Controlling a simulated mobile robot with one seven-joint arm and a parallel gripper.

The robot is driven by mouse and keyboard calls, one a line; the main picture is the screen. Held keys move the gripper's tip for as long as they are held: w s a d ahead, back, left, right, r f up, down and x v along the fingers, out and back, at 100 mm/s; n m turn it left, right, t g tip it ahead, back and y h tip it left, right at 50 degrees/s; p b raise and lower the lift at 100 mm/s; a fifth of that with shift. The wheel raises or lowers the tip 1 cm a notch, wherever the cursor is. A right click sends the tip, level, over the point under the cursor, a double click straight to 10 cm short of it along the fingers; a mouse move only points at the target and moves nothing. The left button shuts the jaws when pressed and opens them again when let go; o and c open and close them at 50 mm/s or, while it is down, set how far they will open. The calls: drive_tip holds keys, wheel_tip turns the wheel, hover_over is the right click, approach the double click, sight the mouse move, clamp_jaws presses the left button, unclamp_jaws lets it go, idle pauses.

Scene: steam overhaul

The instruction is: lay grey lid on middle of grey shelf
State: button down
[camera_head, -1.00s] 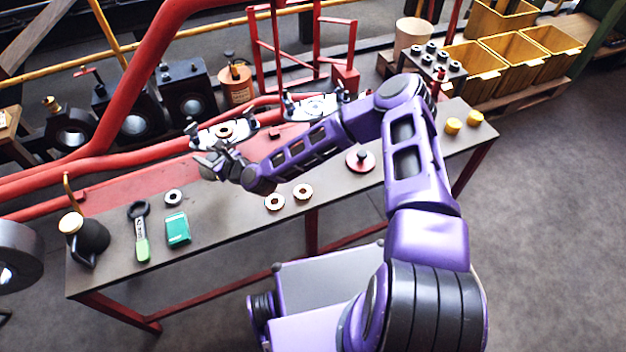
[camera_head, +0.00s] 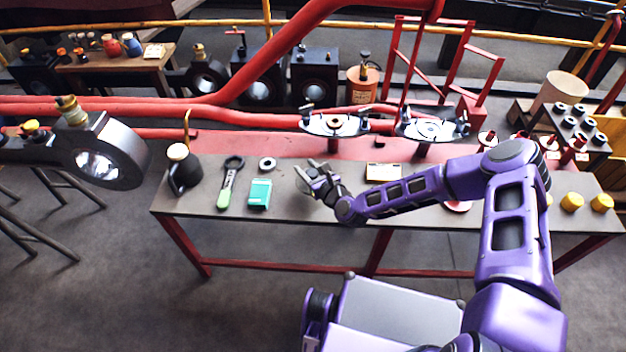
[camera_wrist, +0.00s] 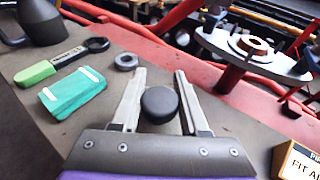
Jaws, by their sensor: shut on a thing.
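My gripper (camera_head: 314,173) is above the grey bench top, to the right of the green box. In the wrist view my gripper (camera_wrist: 160,76) has its fingers on either side of a dark round piece (camera_wrist: 160,104), which looks like the knob of the grey lid; the rest of the lid cannot be made out. The lid is too small to tell in the head view. The long grey shelf-like top (camera_head: 300,206) on red legs runs below the gripper; it also shows in the wrist view (camera_wrist: 85,125).
A green box (camera_head: 260,193), a green-handled tool (camera_head: 228,185), a small ring (camera_head: 267,164) and a black oil can (camera_head: 184,170) stand left of the gripper. A labelled box (camera_head: 383,171) lies to the right. Red stands with metal plates (camera_head: 335,124) rise behind.

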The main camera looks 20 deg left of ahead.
drive_tip(key=shift+f+b, duration=0.3)
drive_tip(key=shift+f, duration=2.1)
drive_tip(key=shift+f, duration=0.15)
drive_tip(key=shift+c, duration=2.1)
unclamp_jaws()
drive_tip(key=shift+s+d+r, duration=0.15)
drive_tip(key=shift+d+r, duration=0.05)
drive_tip(key=shift+d, duration=0.05)
drive_tip(key=p+v, duration=0.1)
drive_tip(key=v, duration=1)
drive_tip(key=shift+s+d+r, duration=0.1)
drive_tip(key=shift+s+d, duration=0.05)
drive_tip(key=shift+d, duration=0.05)
